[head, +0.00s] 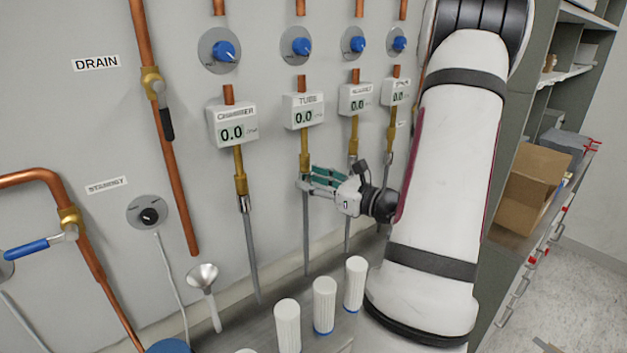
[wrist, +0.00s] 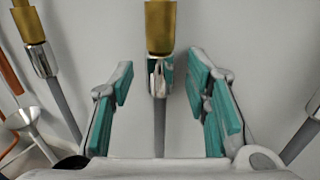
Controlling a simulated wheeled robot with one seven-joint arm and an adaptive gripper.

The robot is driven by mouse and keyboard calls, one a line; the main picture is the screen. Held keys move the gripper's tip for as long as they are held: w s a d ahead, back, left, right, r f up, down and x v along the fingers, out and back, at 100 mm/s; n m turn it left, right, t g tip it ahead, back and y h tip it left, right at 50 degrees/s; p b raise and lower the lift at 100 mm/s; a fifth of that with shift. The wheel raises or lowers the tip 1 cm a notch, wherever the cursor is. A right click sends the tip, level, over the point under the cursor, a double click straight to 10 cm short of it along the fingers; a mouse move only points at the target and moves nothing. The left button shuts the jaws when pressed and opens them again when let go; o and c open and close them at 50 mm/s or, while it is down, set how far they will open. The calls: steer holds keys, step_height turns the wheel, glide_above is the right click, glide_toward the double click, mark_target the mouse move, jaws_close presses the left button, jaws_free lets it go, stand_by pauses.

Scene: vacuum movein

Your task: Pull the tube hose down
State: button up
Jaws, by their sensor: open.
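The tube hose (head: 306,235) is a grey hose hanging below a brass fitting (head: 304,150) under the gauge box labelled TUBE (head: 303,111), which reads 0.0. In the wrist view the hose (wrist: 159,130) hangs from a silver connector (wrist: 156,78) under the brass fitting (wrist: 160,28). My gripper (head: 312,180) is at the height of the connector. In the wrist view my gripper (wrist: 160,90) is open, with teal finger pads left and right of the connector and hose, apart from both. In the head view the fingers partly hide the connector.
The chamber hose (head: 251,250) hangs to the left, and another hose (head: 348,230) hangs close on the right. A cardboard box (head: 535,180) sits on the right shelf.

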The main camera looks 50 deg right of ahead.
mark_target(307, 194)
steer(key=shift+w, duration=0.2)
steer(key=shift+c, duration=0.3)
jaws_close()
steer(key=shift+f, duration=0.1)
step_height(307, 194, down, 4)
steer(key=shift+r+b, duration=0.1)
steer(key=shift+b, duration=1.05)
